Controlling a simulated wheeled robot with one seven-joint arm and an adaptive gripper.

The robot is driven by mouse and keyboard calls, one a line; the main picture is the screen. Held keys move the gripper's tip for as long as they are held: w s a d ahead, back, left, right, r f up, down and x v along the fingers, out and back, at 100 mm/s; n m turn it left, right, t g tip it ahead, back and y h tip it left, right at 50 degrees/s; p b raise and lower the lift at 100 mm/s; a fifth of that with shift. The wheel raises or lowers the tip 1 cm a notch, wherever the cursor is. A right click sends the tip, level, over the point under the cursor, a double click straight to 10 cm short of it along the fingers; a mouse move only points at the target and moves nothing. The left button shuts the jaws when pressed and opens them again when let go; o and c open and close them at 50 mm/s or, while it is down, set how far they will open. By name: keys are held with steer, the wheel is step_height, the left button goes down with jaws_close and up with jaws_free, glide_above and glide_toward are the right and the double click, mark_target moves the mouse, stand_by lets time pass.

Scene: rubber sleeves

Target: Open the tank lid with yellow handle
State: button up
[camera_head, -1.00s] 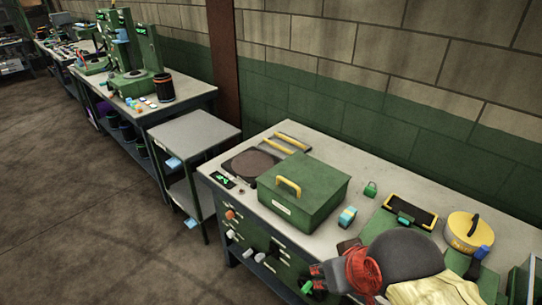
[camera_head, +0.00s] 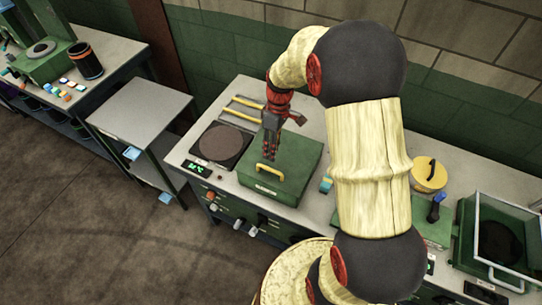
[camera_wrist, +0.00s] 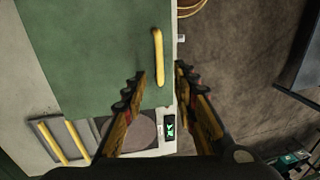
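The green tank (camera_head: 254,187) stands on the workbench, with its flat lid (camera_head: 303,152) closed on top. The yellow handle (camera_head: 268,172) is a low bar near the lid's front edge. In the wrist view the handle (camera_wrist: 157,55) lies just ahead of my fingertips, roughly between their lines. My gripper (camera_head: 270,154) points down over the lid, just behind the handle in the head view. In the wrist view its two fingers (camera_wrist: 159,88) are spread apart with nothing between them. I see no contact with the handle.
A round brown plate (camera_head: 222,143) and a rack with yellow bars (camera_head: 242,112) lie left of the tank. A yellow round container (camera_head: 428,174) and a green-framed bin (camera_head: 470,268) stand to the right. A grey side table (camera_head: 140,112) is left of the bench.

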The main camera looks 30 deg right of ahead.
mark_target(271, 169)
steer(key=f, duration=0.5)
steer(key=a+f, duration=0.1)
steer(key=f, duration=0.2)
steer(key=shift+s, duration=0.4)
steer(key=shift+c, duration=1.2)
steer(key=c, duration=0.4)
jaws_close()
